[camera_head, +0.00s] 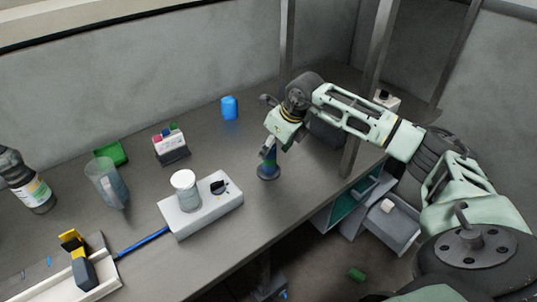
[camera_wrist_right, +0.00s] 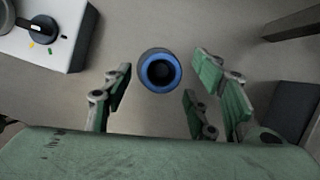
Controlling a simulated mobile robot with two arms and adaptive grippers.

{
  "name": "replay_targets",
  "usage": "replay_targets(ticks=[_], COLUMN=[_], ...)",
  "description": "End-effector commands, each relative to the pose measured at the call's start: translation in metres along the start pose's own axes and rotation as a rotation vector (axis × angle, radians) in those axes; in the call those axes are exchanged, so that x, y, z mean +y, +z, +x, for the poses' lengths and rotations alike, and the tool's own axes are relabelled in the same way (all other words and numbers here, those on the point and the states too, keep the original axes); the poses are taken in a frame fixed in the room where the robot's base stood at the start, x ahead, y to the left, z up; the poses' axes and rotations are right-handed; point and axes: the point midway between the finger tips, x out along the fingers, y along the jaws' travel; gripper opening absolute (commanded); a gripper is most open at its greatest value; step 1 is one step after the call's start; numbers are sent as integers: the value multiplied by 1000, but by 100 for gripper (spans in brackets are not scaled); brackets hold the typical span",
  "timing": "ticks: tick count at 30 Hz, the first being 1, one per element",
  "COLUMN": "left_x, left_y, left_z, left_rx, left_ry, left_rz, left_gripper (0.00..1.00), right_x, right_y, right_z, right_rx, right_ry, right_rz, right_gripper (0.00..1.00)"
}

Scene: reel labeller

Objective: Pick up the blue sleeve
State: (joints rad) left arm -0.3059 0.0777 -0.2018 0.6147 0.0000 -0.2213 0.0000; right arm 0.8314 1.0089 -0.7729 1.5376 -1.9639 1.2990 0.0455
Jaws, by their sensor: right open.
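A blue ring-shaped sleeve (camera_wrist_right: 174,77) with a dark centre shows from above in the right wrist view. It lies between and slightly ahead of the spread fingers of my right gripper (camera_wrist_right: 165,90). In the head view the sleeve's blue side (camera_head: 269,157) shows on a dark round base on the table. My right gripper (camera_head: 270,143) is just above it there, open, and partly hides it. No finger is seen closed on the sleeve. My left gripper is not in view.
A white box (camera_head: 212,217) with a black knob and a pale cup stands left of the sleeve. A blue cylinder (camera_head: 229,107) stands behind. A marker holder (camera_head: 172,153), a clear cup (camera_head: 107,182) and a bottle (camera_head: 32,190) stand further left. Open drawers (camera_head: 388,225) are below right.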

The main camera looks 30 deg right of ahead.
Motion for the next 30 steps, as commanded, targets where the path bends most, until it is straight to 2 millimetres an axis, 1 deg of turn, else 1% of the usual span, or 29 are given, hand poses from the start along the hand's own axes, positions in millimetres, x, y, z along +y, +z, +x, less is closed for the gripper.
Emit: replay_targets(ticks=[1, 3, 6, 13, 14, 30], left_x=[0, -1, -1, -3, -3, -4], left_y=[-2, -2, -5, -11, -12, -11], left_z=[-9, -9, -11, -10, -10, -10], left_rx=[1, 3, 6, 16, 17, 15], left_ry=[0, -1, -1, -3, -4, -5], left_rz=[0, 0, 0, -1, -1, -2], left_gripper=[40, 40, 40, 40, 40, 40], right_x=[1, 1, 1, 1, 1, 1], right_y=[1, 1, 1, 0, 0, 1], right_z=[5, 16, 24, 27, 27, 26], right_rx=[3, 2, 0, -1, -1, -2], right_ry=[3, 2, 2, 1, 1, 2], right_rz=[1, 1, 0, -1, -1, -1], right_gripper=[53, 53, 53, 53, 51, 4])
